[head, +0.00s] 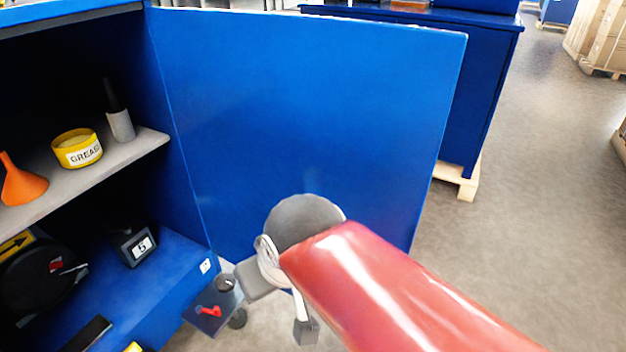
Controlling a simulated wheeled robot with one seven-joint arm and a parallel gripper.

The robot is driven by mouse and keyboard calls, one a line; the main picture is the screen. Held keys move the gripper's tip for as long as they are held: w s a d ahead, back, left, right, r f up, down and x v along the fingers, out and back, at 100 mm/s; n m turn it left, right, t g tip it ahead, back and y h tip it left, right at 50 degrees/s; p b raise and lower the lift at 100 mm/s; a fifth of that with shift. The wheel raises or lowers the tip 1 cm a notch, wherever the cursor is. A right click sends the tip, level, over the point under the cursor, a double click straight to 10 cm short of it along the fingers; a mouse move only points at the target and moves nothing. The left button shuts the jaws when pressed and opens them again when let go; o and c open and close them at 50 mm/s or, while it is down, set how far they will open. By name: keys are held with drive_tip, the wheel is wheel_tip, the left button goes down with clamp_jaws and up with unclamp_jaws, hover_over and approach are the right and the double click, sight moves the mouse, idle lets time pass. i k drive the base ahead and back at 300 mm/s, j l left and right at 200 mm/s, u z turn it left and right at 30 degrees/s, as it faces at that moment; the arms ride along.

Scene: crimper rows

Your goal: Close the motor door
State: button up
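The motor door (305,110) is a large flat blue panel. It stands wide open, swung out to the right from the right edge of the blue cabinet, and its inner face is toward me. My red arm reaches in from the lower right, in front of the door's lower part. My gripper (304,328) is small and partly hidden below the grey wrist, low near the door's bottom edge. I cannot tell whether it touches the door or whether its fingers are apart.
The open cabinet has a grey shelf (150,142) with an orange funnel (22,182), a yellow grease tin (77,149) and a grey-and-black bottle (120,122). Below is a dark box marked 5 (136,246). Another blue cabinet (480,95) stands behind the door. Floor at right is clear.

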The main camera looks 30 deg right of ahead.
sight(267, 108)
drive_tip(key=k+l+u, duration=0.1)
drive_tip(key=l+u, duration=0.15)
drive_tip(key=l, duration=0.15)
drive_tip(key=k+l+u, duration=0.4)
drive_tip(key=l+u, duration=0.15)
drive_tip(key=l, duration=0.25)
drive_tip(key=k+l+u, duration=0.3)
drive_tip(key=i+l+u, duration=0.1)
drive_tip(key=l+u, duration=0.3)
drive_tip(key=l, duration=0.35)
drive_tip(key=l+u, duration=0.45)
drive_tip(key=l, duration=0.3)
drive_tip(key=k+l+z, duration=0.2)
drive_tip(key=k, duration=0.25)
drive_tip(key=k+z, duration=0.15)
drive_tip(key=k, duration=0.25)
